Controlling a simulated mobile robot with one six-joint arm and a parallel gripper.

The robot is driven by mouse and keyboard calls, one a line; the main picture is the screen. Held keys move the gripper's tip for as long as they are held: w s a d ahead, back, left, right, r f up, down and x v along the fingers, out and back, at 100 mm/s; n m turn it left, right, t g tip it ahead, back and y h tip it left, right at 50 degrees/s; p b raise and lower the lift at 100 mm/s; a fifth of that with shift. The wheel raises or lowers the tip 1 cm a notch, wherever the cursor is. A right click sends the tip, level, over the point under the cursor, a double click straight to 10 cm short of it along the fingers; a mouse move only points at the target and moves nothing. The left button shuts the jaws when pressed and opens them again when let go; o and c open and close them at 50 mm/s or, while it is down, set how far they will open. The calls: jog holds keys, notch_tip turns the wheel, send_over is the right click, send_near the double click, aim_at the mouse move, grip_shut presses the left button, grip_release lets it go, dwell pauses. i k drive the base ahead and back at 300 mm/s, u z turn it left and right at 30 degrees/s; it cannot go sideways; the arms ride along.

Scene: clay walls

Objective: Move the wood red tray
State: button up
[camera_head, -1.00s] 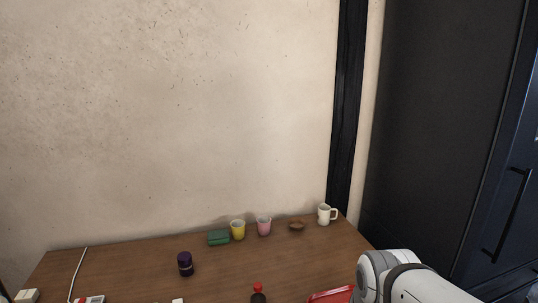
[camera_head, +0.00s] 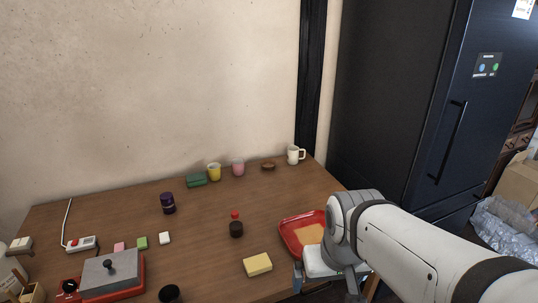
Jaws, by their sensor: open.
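The red tray (camera_head: 290,241) lies near the right front edge of the wooden table (camera_head: 200,238). A tan-orange patch or flat item (camera_head: 309,234) shows inside it. My arm covers the tray's right side. My gripper (camera_head: 328,279) is only partly in view, just in front of the tray at the table's edge, with its jaws apart. It appears to hold nothing. The arm hides whether it touches the tray.
A yellow block (camera_head: 257,265) and a red-capped bottle (camera_head: 236,226) stand left of the tray. A white mug (camera_head: 294,155), a brown bowl (camera_head: 268,166) and cups stand at the back. A red-based grey-lidded cooker (camera_head: 112,273) is front left. A dark fridge (camera_head: 395,100) stands right.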

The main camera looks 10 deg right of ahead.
aim_at(297, 231)
jog(key=k, duration=1.25)
jog(key=z, duration=0.45)
jog(key=i, duration=1.75)
jog(key=u, duration=0.4)
